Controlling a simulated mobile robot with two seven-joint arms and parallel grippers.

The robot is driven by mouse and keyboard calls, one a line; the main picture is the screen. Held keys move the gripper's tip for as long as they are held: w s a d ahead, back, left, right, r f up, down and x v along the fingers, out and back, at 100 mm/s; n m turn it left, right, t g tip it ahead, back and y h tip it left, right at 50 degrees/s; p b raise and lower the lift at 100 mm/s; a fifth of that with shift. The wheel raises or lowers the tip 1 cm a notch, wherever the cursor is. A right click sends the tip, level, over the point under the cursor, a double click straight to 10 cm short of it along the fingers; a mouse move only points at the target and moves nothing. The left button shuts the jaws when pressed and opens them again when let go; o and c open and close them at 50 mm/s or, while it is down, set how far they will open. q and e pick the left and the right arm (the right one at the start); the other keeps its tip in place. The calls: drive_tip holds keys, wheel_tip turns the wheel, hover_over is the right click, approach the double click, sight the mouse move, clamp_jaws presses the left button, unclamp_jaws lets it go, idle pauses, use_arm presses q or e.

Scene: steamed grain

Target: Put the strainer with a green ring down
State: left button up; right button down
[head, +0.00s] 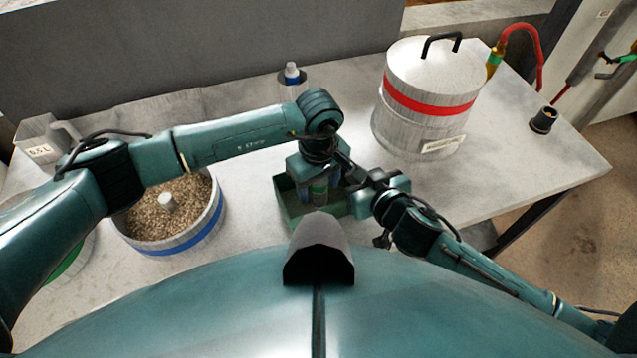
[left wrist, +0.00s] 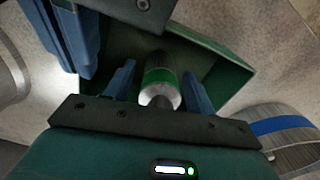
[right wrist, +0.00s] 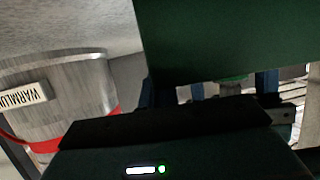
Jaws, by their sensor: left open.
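A small grey cylinder with a green ring, which I take to be the strainer (left wrist: 160,88), stands in a dark green open box (head: 288,204). In the left wrist view it is between the two spread blue fingers of my left gripper (left wrist: 160,92). The fingers are open, with gaps beside the cylinder. In the head view my left gripper (head: 318,190) is over the box and hides most of the cylinder. My right gripper (right wrist: 175,95) is at the box's right side; a dark green surface covers much of its view, and its jaw opening is unclear.
A blue-ringed round container of grain (head: 185,240) stands left of the box. A larger green-ringed container (head: 68,265) is partly hidden at far left. A lidded metal pot with a red band (head: 425,100) stands at back right.

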use_arm(q)
wheel_tip(320, 180, up, 12)
drive_tip(key=shift+r, duration=0.15)
use_arm(e)
drive_tip(key=c, duration=2.1)
unclamp_jaws()
drive_tip(key=o, duration=0.5)
